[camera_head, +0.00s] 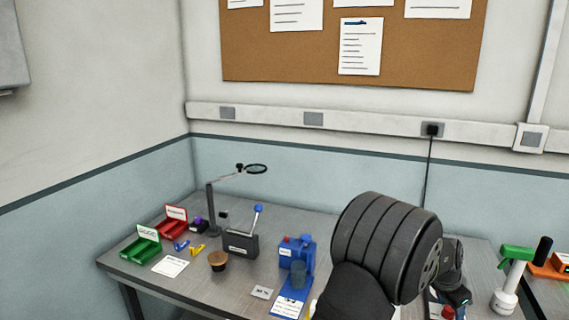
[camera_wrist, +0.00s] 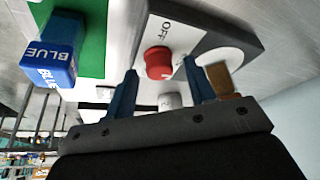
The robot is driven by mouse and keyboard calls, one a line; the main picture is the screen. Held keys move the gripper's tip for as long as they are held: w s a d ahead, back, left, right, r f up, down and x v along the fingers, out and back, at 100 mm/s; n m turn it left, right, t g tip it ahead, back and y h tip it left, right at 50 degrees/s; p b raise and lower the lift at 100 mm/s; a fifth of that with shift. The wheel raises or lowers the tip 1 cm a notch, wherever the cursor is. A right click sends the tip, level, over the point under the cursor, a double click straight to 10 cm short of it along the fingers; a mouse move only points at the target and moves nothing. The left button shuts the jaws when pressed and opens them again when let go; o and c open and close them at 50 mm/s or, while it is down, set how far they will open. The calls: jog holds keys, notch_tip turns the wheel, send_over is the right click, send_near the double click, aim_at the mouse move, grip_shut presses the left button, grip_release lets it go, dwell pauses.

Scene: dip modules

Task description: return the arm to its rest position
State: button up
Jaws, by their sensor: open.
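My gripper (camera_wrist: 160,68) shows in the wrist view as two blue fingers, spread apart with nothing held between them. Beyond the fingers and between them in the picture are a red button (camera_wrist: 158,62) and a white knob (camera_wrist: 170,100) on a grey and white device marked OFF (camera_wrist: 205,20). I cannot tell how far the fingertips are from the device. In the head view my dark arm covers the right part of the bench, and the fingertips are not clear there.
A green-and-white part with a blue block (camera_wrist: 52,55) marked BLUE is at left in the wrist view. On the bench (camera_head: 330,225) stand green (camera_head: 145,248) and red bins (camera_head: 172,222), a magnifier lamp (camera_head: 212,210), a lever box (camera_head: 240,245) and a blue machine (camera_head: 297,255). A green-handled tool (camera_head: 515,255) stands right.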

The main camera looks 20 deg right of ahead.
jog(key=shift+s+n+t+y, duration=0.15)
jog(key=shift+n+t, duration=0.5)
jog(key=shift+n, duration=1.05)
jog(key=shift+n+t+y, duration=0.15)
jog(key=shift+n+t, duration=0.5)
jog(key=shift+n, duration=1.05)
jog(key=shift+o, duration=0.4)
jog(key=o, duration=1)
jog(key=s+a+r+t+h, duration=0.1)
jog(key=a+r+t+h, duration=0.1)
jog(key=a+r+h, duration=0.45)
jog(key=s+a+r+t+h, duration=0.1)
jog(key=a+r+h, duration=0.15)
jog(key=a, duration=0.65)
jog(key=shift+m, duration=0.3)
jog(key=x, duration=0.9)
jog(key=shift+w+d+f, duration=0.15)
jog(key=shift+w+f, duration=0.05)
jog(key=v, duration=1)
